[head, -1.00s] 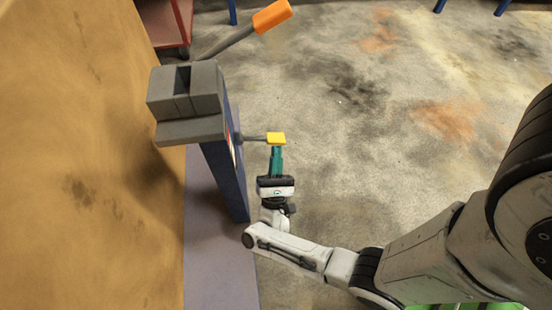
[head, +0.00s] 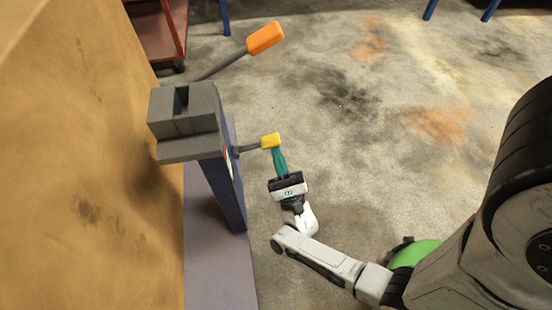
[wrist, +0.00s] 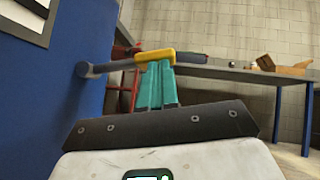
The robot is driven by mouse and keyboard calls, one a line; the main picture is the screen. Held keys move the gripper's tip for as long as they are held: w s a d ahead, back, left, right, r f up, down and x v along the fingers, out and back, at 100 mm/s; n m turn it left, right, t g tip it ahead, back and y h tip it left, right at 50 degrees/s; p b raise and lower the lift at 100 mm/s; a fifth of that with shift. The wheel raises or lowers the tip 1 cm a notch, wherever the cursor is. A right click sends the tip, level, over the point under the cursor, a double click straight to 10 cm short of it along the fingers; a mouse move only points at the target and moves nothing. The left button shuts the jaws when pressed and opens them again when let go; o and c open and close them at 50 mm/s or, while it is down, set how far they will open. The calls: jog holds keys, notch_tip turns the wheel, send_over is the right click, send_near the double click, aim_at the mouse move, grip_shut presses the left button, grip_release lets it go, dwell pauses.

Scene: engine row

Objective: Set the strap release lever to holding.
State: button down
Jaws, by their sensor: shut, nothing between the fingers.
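The lever with a yellow grip (head: 271,140) sticks out to the right from the blue post (head: 225,182) in the head view. In the wrist view its yellow grip (wrist: 155,57) sits at the end of a grey rod from the blue panel. My gripper (head: 277,152) has teal fingers, shut with nothing between them. The fingertips (wrist: 156,68) are at the yellow grip, appearing to touch its near side. A second, larger lever with an orange handle (head: 265,38) rises up and right behind the grey block (head: 186,115) on the post.
A tan wall-like surface (head: 85,160) fills the left. A red cart (head: 155,30) stands behind the post. The concrete floor to the right is open. The wrist view shows a bench (wrist: 250,74) with blue legs at the back.

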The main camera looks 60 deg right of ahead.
jog(key=shift+w+a+r+n+t+y+p, duration=0.1)
jog(key=shift+r+n+t+y+p, duration=0.4)
jog(key=shift+n+y, duration=0.65)
jog(key=shift+s+d+r+n+t+y+p, duration=0.15)
jog(key=shift+r+n+y+p, duration=0.65)
jog(key=shift+n, duration=0.5)
jog(key=shift+w+a+r+n+t+y+p, duration=0.15)
jog(key=shift+r+n+t+y+p, duration=0.3)
jog(key=shift+n+y, duration=0.75)
jog(key=shift+r+n, duration=0.2)
jog(key=shift+n, duration=0.05)
jog(key=shift+f, duration=0.15)
